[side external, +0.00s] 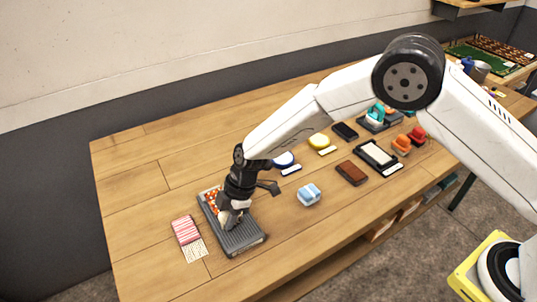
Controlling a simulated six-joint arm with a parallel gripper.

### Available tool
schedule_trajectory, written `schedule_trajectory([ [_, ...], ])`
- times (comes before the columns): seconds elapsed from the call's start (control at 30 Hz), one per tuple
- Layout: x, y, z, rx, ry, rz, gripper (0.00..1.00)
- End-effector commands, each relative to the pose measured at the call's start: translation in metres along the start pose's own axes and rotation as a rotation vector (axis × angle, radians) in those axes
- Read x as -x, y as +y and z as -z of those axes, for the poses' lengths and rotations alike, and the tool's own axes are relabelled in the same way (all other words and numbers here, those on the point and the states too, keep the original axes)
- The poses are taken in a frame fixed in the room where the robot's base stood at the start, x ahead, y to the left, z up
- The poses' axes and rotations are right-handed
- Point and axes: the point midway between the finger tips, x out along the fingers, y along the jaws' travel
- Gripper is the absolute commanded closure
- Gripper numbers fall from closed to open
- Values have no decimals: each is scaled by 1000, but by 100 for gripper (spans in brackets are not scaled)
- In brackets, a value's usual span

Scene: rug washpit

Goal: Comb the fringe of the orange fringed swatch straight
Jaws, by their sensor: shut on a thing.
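The orange swatch (208,197), patterned with pale marks, lies on the left part of a dark grey ridged tray (246,240) at the left of the table. My gripper (229,221) points down over the middle of this tray, right beside the swatch. It is shut on a small tool, mostly hidden by the fingers, so its shape is unclear. The gripper and wrist cover part of the swatch, and its fringe cannot be made out. Whether the tool touches the fringe cannot be told.
A red-and-white striped swatch (186,230) with a pale fringe lies left of the tray. A light blue block (309,194), a brown block (352,173) and a black-framed white tray (378,155) lie to the right. Bare wood lies in front of the blue block.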

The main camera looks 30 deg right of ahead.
Motion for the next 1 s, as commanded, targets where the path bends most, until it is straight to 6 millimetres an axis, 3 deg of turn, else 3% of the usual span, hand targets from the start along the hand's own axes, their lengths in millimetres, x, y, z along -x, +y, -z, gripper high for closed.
schedule_trajectory([
  [1.0,-2,-16,-2,-2,-5,10,100],
])
